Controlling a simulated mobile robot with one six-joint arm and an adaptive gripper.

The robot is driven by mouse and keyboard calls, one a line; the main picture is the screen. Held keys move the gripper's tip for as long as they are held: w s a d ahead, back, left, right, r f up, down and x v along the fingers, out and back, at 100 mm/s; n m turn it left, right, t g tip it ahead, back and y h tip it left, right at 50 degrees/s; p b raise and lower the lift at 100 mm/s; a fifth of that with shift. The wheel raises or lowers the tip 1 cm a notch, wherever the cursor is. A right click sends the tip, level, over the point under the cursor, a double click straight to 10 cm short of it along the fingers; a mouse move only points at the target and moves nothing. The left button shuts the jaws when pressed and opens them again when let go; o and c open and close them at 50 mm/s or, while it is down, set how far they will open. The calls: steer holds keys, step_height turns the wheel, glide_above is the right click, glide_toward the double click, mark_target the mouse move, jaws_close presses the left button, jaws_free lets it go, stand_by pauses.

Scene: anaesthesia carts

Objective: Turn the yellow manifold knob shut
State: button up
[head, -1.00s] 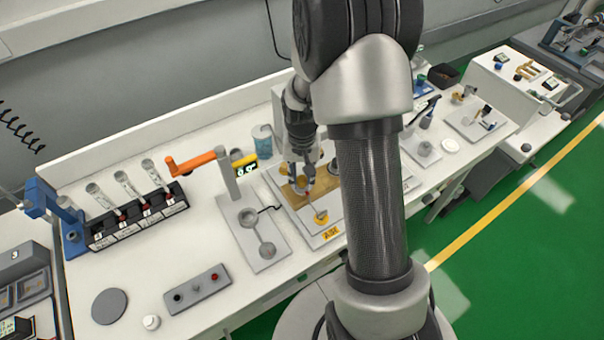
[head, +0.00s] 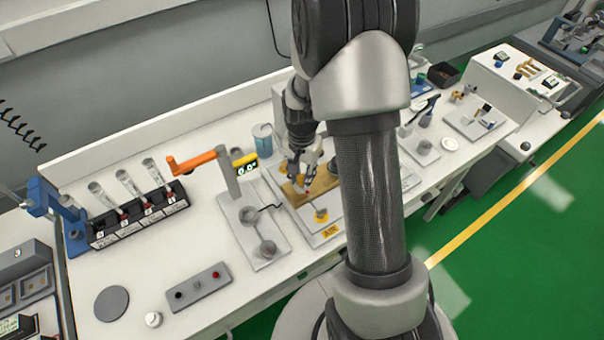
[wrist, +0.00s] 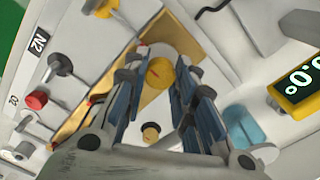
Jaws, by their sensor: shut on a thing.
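A round yellow knob (wrist: 159,73) shows between my fingers in the wrist view, with a small red mark on it. It sits on a brass manifold block (wrist: 185,40). My gripper (wrist: 162,80) is shut on this knob, one blue-padded finger on each side. In the head view my gripper (head: 302,182) reaches down to the brass block (head: 318,186) on its pale plate. The knob between the fingers is too small and covered to make out there.
Beside the manifold, a yellow-framed display (head: 245,165) stands near an orange lever (head: 192,160) on a post. A blue cup (head: 262,137) stands behind. In the wrist view, a red knob (wrist: 36,100) and a smaller yellow knob (wrist: 151,132) are close by.

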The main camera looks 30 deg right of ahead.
mark_target(302, 178)
steer(key=o, duration=1.1)
step_height(302, 178, up, 12)
steer(key=shift+r, duration=0.1)
stand_by(0.4)
